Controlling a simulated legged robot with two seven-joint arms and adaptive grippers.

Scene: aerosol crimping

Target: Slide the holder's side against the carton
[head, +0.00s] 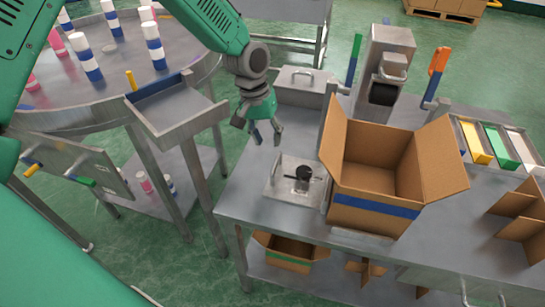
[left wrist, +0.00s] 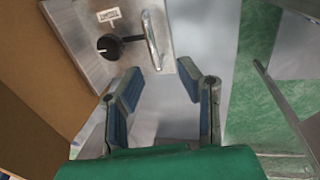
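The holder (head: 288,184) is a metal plate with a handle and a black round knob, lying on the metal table just left of the carton. It also shows in the left wrist view (left wrist: 85,40), with its bar handle (left wrist: 152,40) towards the gripper. The carton (head: 372,206) is an open brown box with a blue stripe; its side (left wrist: 30,90) fills the left of the wrist view. My left gripper (head: 266,138) is open and empty above the table, behind the holder in the head view. Its fingers (left wrist: 160,95) are spread near the handle. My right gripper is not seen.
A metal box with a lid handle (head: 300,82) and a metal dispenser (head: 385,65) stand at the back of the table (head: 255,195). Coloured trays (head: 495,142) and cardboard dividers (head: 520,222) lie at right. A round table (head: 110,55) with striped cans stands at left.

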